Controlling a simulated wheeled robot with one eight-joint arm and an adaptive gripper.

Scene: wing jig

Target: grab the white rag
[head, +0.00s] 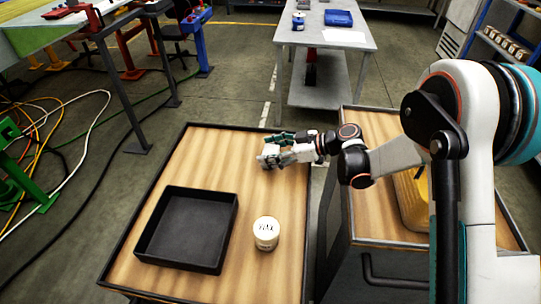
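A small white crumpled thing that looks like the white rag (268,152) is at the far right part of the wooden cart top. My gripper (274,149) reaches in from the right and is right at it, with its fingers around or just above it. The fingers partly cover it, and at this size I cannot tell whether they grip it or only stand beside it.
A black open tray (188,228) lies empty on the cart top (215,150). A white tin (266,233) with dark lettering stands at its right. A second cart with a yellow object (412,200) is under my arm. The cart's far left is clear.

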